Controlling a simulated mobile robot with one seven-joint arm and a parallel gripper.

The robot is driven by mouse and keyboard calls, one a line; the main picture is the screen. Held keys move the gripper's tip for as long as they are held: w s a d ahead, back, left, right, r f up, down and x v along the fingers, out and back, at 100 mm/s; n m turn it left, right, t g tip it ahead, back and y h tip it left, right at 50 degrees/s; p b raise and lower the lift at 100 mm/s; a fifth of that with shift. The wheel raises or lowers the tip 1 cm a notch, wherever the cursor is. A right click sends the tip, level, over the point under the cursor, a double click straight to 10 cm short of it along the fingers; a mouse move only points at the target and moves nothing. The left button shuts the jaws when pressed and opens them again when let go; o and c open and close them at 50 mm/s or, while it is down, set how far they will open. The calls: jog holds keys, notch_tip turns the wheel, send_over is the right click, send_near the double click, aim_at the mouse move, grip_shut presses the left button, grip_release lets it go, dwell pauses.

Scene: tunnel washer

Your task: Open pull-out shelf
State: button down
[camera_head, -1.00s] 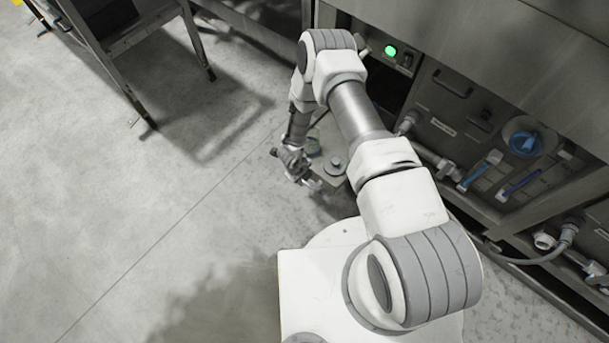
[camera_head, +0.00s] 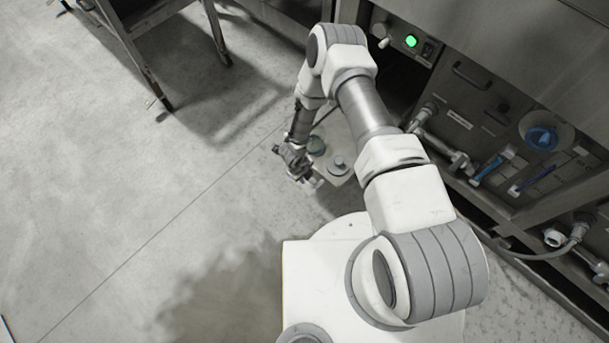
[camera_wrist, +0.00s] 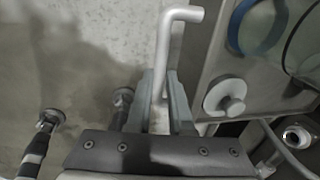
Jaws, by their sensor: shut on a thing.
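The pull-out shelf (camera_head: 346,146) is a flat grey plate that stands out from the lower front of the machine. It carries a greenish round container (camera_head: 316,146) and a small round knob-like part (camera_head: 338,164). My gripper (camera_head: 311,180) is at the shelf's outer end. In the wrist view, my gripper (camera_wrist: 160,92) is shut on a pale bent rod handle (camera_wrist: 166,45), whose hooked end sticks out past the fingers. The shelf plate (camera_wrist: 212,72) also shows at right there, beside the handle. My arm hides where the shelf enters the machine.
The machine's front panel (camera_head: 484,112) stands at right, with a green lamp (camera_head: 411,41), pipes and a blue-capped part (camera_head: 541,138). A metal frame leg (camera_head: 150,72) stands at upper left. The concrete floor (camera_head: 110,210) at left is clear.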

jog(key=c, duration=0.8)
grip_release()
notch_tip(320, 180, up, 17)
jog(key=s+a+p, duration=0.2)
jog(key=p, duration=0.3)
jog(key=shift+s+a+p, duration=0.15)
jog(key=shift+p, duration=0.2)
